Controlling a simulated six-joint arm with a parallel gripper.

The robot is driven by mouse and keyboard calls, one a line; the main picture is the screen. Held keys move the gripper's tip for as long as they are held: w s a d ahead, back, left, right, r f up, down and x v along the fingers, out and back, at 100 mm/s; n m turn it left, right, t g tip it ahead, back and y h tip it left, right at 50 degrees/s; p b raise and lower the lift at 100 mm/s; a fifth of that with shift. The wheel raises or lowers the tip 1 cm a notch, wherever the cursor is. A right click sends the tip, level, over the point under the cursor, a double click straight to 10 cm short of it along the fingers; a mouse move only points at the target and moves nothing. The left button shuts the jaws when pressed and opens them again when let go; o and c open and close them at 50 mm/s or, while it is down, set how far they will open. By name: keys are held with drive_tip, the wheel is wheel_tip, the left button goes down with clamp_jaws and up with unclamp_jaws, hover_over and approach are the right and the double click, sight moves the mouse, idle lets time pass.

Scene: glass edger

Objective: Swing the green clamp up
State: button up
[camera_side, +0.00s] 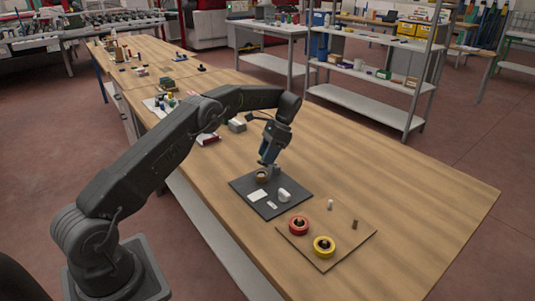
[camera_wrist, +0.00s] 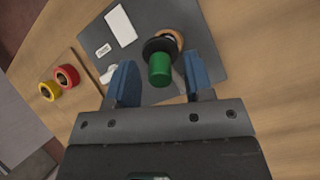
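In the wrist view the green clamp (camera_wrist: 160,70) shows as a short green cylinder with a black round part behind it. It lies between the two blue fingers of my gripper (camera_wrist: 158,62), with a visible gap on both sides. In the side view my gripper (camera_side: 267,160) points down over the back part of the dark mat (camera_side: 249,184). There the clamp's green part cannot be made out. A brown ring (camera_wrist: 174,38) shows just beyond the clamp, and in the side view (camera_side: 262,177) it sits below the gripper.
A brown board beside the mat holds a red roll (camera_side: 299,226) and a yellow roll (camera_side: 324,247).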

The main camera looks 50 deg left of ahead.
drive_tip(key=shift+r, duration=0.6)
wheel_tip(320, 180, up, 3)
drive_tip(key=shift+f, duration=0.1)
drive_tip(key=s+a+r, duration=0.7)
drive_tip(key=s+a, duration=0.1)
drive_tip(key=shift+s, duration=0.35)
drive_tip(key=shift+w+d, duration=0.1)
drive_tip(key=w+d+r+t+h, duration=0.25)
drive_tip(key=w+d+t, duration=0.25)
drive_tip(key=w, duration=0.4)
drive_tip(key=shift+n, duration=0.4)
drive_tip(key=x, duration=1.3)
drive_tip(key=shift+w+f, duration=0.25)
drive_tip(key=shift+f, duration=0.1)
